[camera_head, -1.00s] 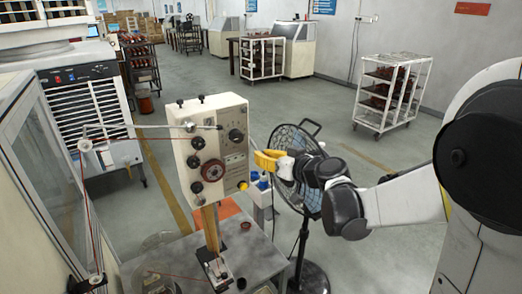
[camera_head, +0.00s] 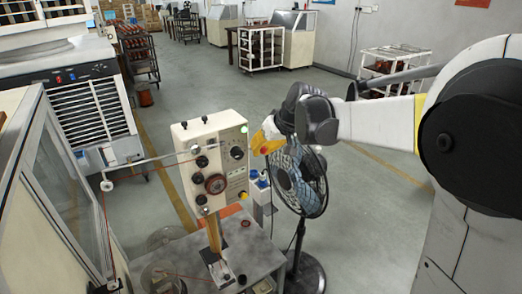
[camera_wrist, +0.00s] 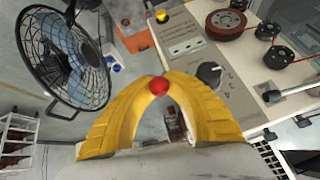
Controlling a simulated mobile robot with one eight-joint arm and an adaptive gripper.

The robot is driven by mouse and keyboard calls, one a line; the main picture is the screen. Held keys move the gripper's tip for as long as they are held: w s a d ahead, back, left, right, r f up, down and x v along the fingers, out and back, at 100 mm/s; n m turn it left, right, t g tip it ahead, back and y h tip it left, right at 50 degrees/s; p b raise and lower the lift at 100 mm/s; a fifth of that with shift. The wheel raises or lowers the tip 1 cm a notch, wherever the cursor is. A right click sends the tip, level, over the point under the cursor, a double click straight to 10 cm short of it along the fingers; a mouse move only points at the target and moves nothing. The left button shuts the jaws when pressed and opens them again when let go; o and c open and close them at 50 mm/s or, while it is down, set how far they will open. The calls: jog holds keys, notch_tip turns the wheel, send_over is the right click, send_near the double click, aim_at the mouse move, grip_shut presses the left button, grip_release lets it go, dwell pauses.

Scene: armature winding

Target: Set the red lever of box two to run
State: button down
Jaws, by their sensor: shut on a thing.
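A cream control box (camera_head: 220,165) with several dark knobs and a red-brown dial stands on a post on the grey table. I see no number on it. My gripper (camera_head: 262,146), with yellow fingers, is at the upper right side of this box. In the wrist view my gripper (camera_wrist: 158,84) is shut, with its fingertips on a red ball knob (camera_wrist: 159,86) beside the box's front face (camera_wrist: 200,70). The lever's shaft is hidden by the fingers. A green lamp (camera_head: 243,129) shows at the box's upper right corner.
A black pedestal fan (camera_head: 298,180) stands close to the right of the box, just below my gripper. A grey table (camera_head: 250,245) is under the box. A glass-sided cabinet (camera_head: 50,190) stands at the left. The floor behind is open.

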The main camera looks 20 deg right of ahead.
jog(key=shift+r, duration=0.15)
dwell(0.3)
jog(key=c, duration=1.3)
grip_release()
jog(key=shift+c, duration=0.2)
jog(key=v, duration=1.2)
jog(key=shift+r, duration=0.15)
jog(key=shift+w, duration=0.15)
